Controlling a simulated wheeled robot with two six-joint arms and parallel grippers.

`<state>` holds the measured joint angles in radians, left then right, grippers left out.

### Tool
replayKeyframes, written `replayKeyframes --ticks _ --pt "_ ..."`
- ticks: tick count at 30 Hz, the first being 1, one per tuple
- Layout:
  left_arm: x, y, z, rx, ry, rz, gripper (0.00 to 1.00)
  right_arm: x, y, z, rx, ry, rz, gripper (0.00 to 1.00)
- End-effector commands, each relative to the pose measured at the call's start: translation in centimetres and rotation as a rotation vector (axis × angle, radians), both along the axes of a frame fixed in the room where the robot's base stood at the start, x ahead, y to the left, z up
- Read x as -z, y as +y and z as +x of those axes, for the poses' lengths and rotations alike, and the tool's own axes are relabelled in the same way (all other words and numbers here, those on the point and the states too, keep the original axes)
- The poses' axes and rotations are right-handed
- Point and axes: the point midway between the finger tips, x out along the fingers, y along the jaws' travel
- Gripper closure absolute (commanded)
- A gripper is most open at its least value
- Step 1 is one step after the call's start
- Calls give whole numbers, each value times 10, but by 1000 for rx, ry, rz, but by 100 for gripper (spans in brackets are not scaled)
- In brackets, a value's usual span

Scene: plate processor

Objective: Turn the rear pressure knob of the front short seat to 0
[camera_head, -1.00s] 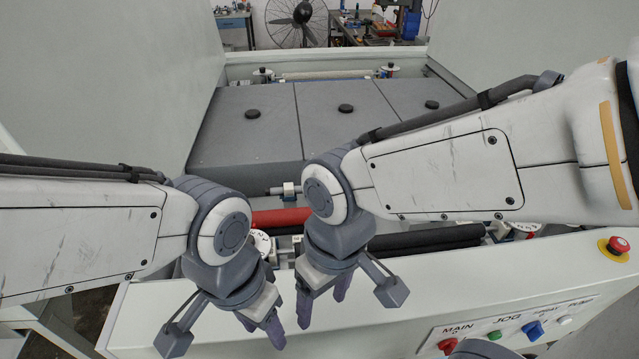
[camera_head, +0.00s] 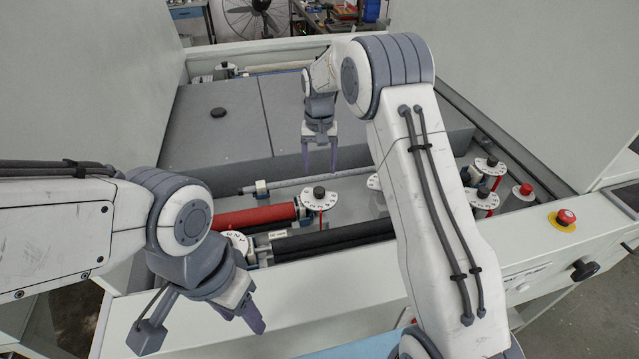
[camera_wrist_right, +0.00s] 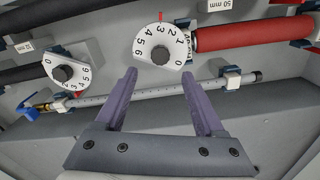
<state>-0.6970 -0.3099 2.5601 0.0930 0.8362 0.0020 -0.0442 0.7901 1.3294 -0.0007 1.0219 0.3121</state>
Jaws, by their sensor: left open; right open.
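Several black knobs on white numbered dials are in view; I cannot tell by label which is the rear pressure knob. In the head view, one dial (camera_head: 320,200) stands at the red roller's right end; another dial (camera_head: 373,182) is partly hidden by my right arm. In the right wrist view, the red-roller dial (camera_wrist_right: 160,34) shows a red mark near 3, and the other dial (camera_wrist_right: 50,62) stands to its left. My right gripper (camera_head: 319,168) points down, open and empty, above and behind the dials. My left gripper (camera_head: 250,318) is open at the front panel, its fingertips partly overlapping.
A red roller (camera_head: 255,216), black roller (camera_head: 335,238) and graduated rod (camera_head: 300,182) lie near the dials. Grey blocks (camera_head: 215,140) fill the back. More dials (camera_head: 487,165) stand at right, beyond my right arm. A red emergency button (camera_head: 566,217) is on the front ledge.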

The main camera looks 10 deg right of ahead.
Motion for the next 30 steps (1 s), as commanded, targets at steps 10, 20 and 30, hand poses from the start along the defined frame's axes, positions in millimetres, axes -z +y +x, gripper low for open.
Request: replayKeyframes --ticks 10,20,30 --pt "-25 0 0 4 0 0 50 60 1 -1 -2 4 0 29" --pt "-29 0 0 5 0 0 50 80 1 -1 -3 1 0 29" --pt "-29 0 0 5 0 0 50 79 1 -1 -2 0 1 98"
